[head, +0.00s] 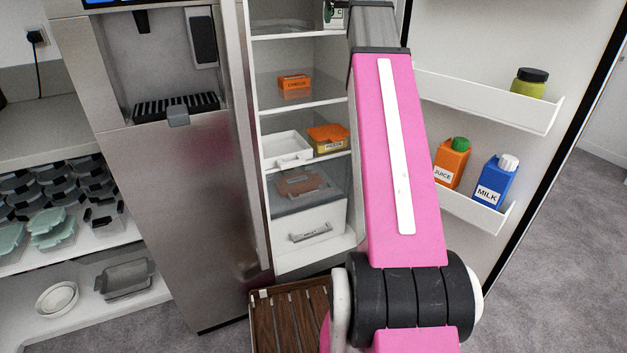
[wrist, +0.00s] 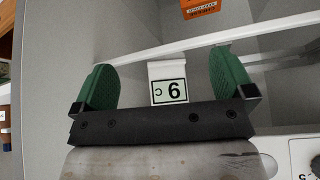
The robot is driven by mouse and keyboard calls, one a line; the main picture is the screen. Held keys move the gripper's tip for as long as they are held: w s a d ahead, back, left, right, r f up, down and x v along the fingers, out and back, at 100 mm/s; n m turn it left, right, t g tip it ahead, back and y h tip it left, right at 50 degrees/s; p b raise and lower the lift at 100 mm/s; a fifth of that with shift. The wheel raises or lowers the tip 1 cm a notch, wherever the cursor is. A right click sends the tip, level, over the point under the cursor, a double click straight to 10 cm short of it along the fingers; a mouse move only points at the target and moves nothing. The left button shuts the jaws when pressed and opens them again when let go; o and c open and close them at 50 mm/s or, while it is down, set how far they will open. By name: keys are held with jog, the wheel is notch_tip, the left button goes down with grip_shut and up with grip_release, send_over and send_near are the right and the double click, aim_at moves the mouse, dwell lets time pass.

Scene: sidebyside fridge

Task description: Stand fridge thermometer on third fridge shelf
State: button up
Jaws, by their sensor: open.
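The fridge thermometer (wrist: 168,72) is a small white block with a pale display reading 6 C, upside down in the wrist view. It sits between the green fingers of my gripper (wrist: 164,66), with a gap on both sides. The fingers are open. Behind it in the wrist view runs the white edge of a fridge shelf (wrist: 190,46). In the head view my arm reaches up into the open fridge, and my gripper is mostly hidden or out of frame at the top. What bears the thermometer's weight is hidden.
Below, an orange box (head: 294,86) stands on a shelf. Lower are a white tray (head: 286,148) and an orange-yellow box (head: 328,138). The open door at right holds a juice carton (head: 451,165), a milk carton (head: 493,182) and a green jar (head: 529,84).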

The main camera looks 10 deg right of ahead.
jog(key=s+a+f+g, duration=0.1)
jog(key=a+f, duration=0.2)
jog(key=f, duration=0.9)
jog(key=s+a+f+g, duration=0.1)
jog(key=a+f, duration=0.1)
jog(key=f, duration=1)
jog(key=s+a+f+g, duration=0.1)
jog(key=a+f, duration=0.2)
jog(key=f, duration=0.9)
jog(key=s+a+f+g, duration=0.1)
jog(key=s+a+f, duration=0.1)
jog(key=s+f, duration=0.3)
jog(key=s+a+f+g, duration=0.1)
jog(key=s+f, duration=0.4)
jog(key=f, duration=0.7)
jog(key=s+a+f+g, duration=0.1)
jog(key=s+a+f, duration=0.3)
jog(key=f, duration=0.5)
jog(key=shift+s, duration=1.1)
jog(key=shift+a+f, duration=0.1)
